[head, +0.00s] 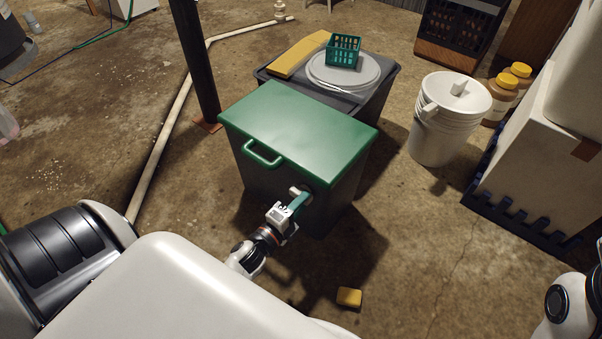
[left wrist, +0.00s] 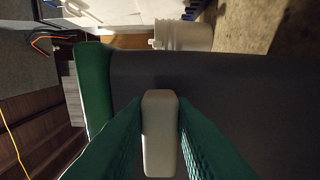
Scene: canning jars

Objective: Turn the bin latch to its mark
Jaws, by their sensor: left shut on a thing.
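The bin (head: 262,188) is a dark grey box with a green lid (head: 295,125) and a green handle loop at its front edge. The latch (head: 294,191) is a pale grey lever on the bin's front wall, below the lid. My left gripper (head: 302,198) has green fingers and is shut on the latch. In the left wrist view the pale latch (left wrist: 161,135) lies between the two fingers, against the dark wall. I cannot make out a mark; the gripper covers part of the area. Of my right arm only a part shows at the right edge, without its gripper.
A second dark tub behind holds a yellow board (head: 298,54), a grey round lid and a green basket (head: 343,50). A white bucket (head: 440,130) stands to the right, near brown jars. A yellow block (head: 349,297) lies on the floor in front. A dark post (head: 194,60) stands left.

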